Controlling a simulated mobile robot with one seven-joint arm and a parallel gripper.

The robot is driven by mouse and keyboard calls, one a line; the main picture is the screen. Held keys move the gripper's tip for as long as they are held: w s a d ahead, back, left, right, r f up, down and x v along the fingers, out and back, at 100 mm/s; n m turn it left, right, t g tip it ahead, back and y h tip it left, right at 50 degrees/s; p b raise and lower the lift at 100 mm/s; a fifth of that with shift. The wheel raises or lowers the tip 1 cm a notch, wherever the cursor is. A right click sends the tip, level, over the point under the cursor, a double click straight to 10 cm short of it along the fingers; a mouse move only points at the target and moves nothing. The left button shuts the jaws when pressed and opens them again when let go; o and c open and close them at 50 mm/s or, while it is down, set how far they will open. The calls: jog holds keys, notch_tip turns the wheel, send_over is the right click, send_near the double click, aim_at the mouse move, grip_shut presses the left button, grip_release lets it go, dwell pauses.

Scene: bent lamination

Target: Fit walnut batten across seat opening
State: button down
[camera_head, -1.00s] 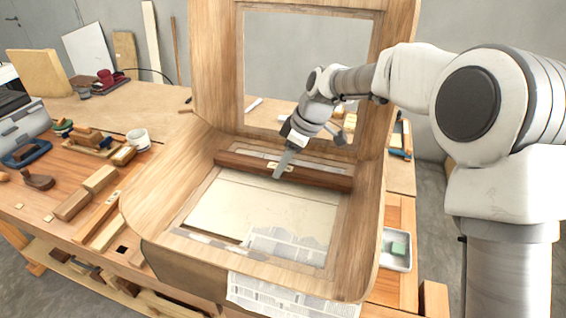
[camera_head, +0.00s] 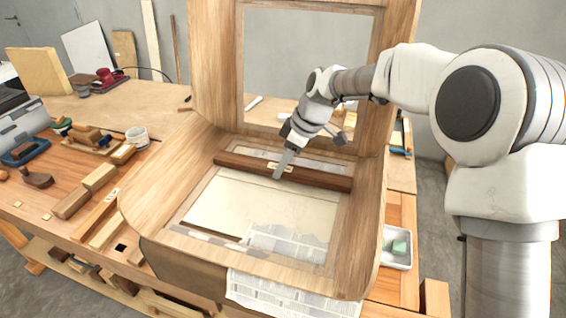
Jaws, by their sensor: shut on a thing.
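A dark brown walnut batten (camera_head: 325,180) lies crosswise over the back part of the rectangular seat opening (camera_head: 265,210) in the bent wooden chair shell (camera_head: 160,190). Its ends reach the left and right sides of the opening; I cannot tell whether they are fully seated. A small pale label is at its middle. My gripper (camera_head: 279,170) points down at the batten's middle, shut on it. The gripper's fingers hide part of the batten.
The shell's upright back (camera_head: 215,70) rises behind the batten, with a window opening. Newspaper (camera_head: 290,290) hangs at the front edge. A white tray (camera_head: 397,263) sits at right.

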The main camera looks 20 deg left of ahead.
jog(key=shift+c, duration=1.3)
grip_release()
notch_tip(320, 180, up, 16)
jog(key=p, duration=1)
jog(key=shift+p, duration=0.3)
